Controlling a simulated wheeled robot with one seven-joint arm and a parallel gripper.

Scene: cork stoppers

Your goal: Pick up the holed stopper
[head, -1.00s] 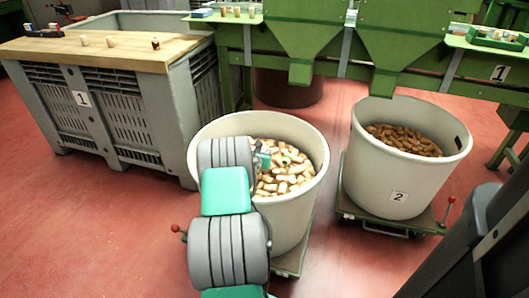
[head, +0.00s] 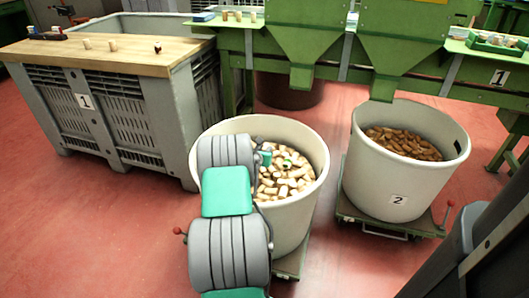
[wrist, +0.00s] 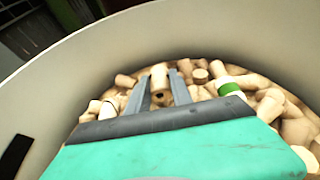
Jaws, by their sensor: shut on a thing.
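My gripper (wrist: 160,92) reaches down into the near cream bin (wrist: 225,35), among the loose corks. Its two dark fingers are closed on a pale tan stopper (wrist: 159,74), which sticks out beyond the fingertips. A small dark spot, perhaps a hole, shows on the near end of this stopper. Other corks lie close around it, and I cannot tell whether it is clear of them. In the head view, the same bin (head: 305,212) shows its corks, while my arm hides the stopper and most of my gripper.
A green-banded stopper (wrist: 235,98) lies on the pile right of my gripper. The bin's wall stands close around it. A second bin (head: 385,185) of darker corks is at right. A grey crate (head: 120,125) with a wooden top (head: 125,60) carrying several stoppers stands at left.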

